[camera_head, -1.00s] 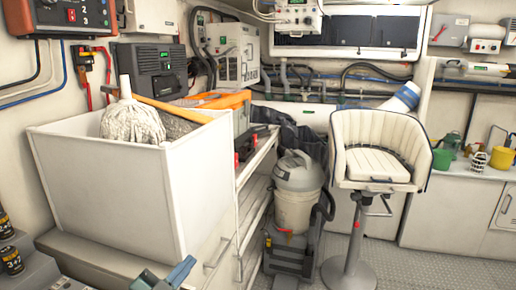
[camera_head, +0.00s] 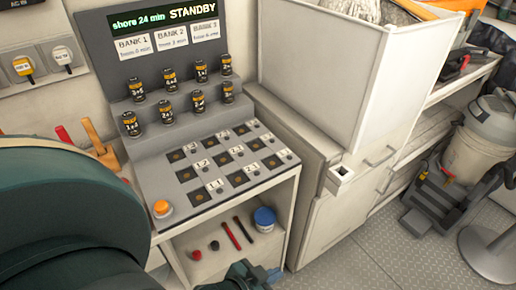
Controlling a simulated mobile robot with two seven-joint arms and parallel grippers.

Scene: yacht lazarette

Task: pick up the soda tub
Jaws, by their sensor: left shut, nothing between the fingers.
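My large dark green arm link (camera_head: 60,220) fills the left side and hides part of the panel's surroundings. My right gripper is not in view.
The shelf (camera_head: 205,268) also holds red and dark rods and small caps beside the tub. Above is a grey panel (camera_head: 160,150) with several batteries and numbered sockets. A white cabinet (camera_head: 345,205) stands right, then a vacuum (camera_head: 480,150). Grated floor (camera_head: 345,262) is clear.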

